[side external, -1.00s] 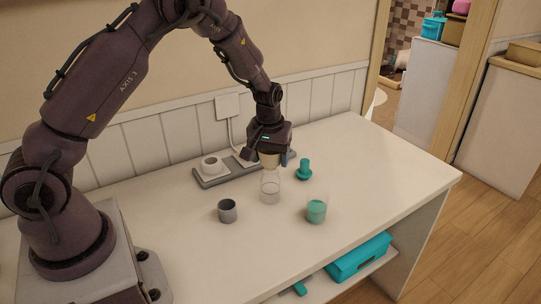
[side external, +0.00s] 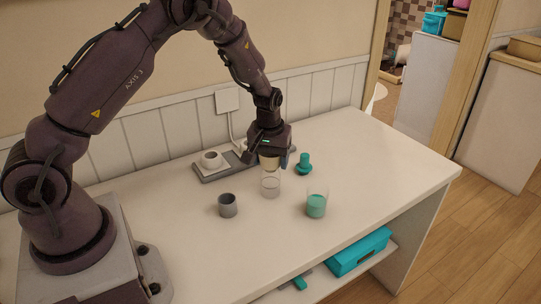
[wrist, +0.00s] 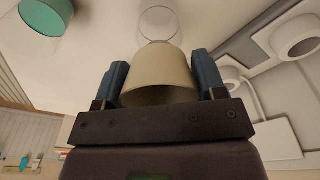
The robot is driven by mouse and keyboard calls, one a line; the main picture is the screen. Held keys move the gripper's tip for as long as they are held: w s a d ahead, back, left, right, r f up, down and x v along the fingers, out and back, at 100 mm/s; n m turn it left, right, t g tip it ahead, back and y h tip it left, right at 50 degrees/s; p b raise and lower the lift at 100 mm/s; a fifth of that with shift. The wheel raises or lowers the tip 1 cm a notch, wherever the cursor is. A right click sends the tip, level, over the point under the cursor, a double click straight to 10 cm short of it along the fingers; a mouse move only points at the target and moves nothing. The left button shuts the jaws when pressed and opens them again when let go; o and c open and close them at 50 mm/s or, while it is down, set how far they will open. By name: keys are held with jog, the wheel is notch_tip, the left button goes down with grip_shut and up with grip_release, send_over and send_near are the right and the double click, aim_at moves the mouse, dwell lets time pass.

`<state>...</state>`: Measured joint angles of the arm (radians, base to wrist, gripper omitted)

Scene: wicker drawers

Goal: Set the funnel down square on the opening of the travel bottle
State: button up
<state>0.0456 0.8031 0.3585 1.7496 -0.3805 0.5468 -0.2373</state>
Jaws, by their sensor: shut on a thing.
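My gripper (wrist: 160,85) is shut on a tan, tapered funnel (wrist: 160,72), held between its two blue-grey fingers. The funnel's wide end faces my palm and its narrower end points away. In the side view the funnel (side external: 269,163) hangs just below my gripper (side external: 271,156). A clear vessel, seemingly the travel bottle (side external: 270,188), stands upright on the counter directly below it. The bottle's round outline (wrist: 158,18) also shows in the wrist view, partly hidden behind the funnel. I cannot tell whether funnel and bottle touch.
A grey cup (side external: 228,205) stands left of the bottle. A glass with teal contents (side external: 316,206) stands to the right. A teal knobbed piece (side external: 303,165) stands behind right. A grey tray (side external: 215,173) with a white cup (side external: 211,160) lies behind. The front counter is clear.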

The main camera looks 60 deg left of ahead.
aim_at(269, 166)
jog(key=shift+f, duration=0.15)
jog(key=o, duration=1)
jog(key=r, duration=0.8)
jog(key=s+d+r, duration=0.1)
jog(key=r, duration=0.4)
jog(key=shift+s, duration=0.1)
jog(key=s+d+r+m+t, duration=0.1)
jog(key=s+d+r+m, duration=0.2)
jog(key=s, duration=0.4)
jog(key=s+d+r+m+t, duration=0.2)
jog(key=s+d+r, duration=0.1)
jog(key=s+r, duration=0.3)
jog(key=s+d+r+m+t+h, duration=0.1)
jog(key=s+d+r+m, duration=0.2)
jog(key=s, duration=0.6)
jog(key=shift+s+d+r+m+t, duration=0.1)
jog(key=shift+d+r+m+t, duration=0.2)
jog(key=shift+d+r, duration=0.3)
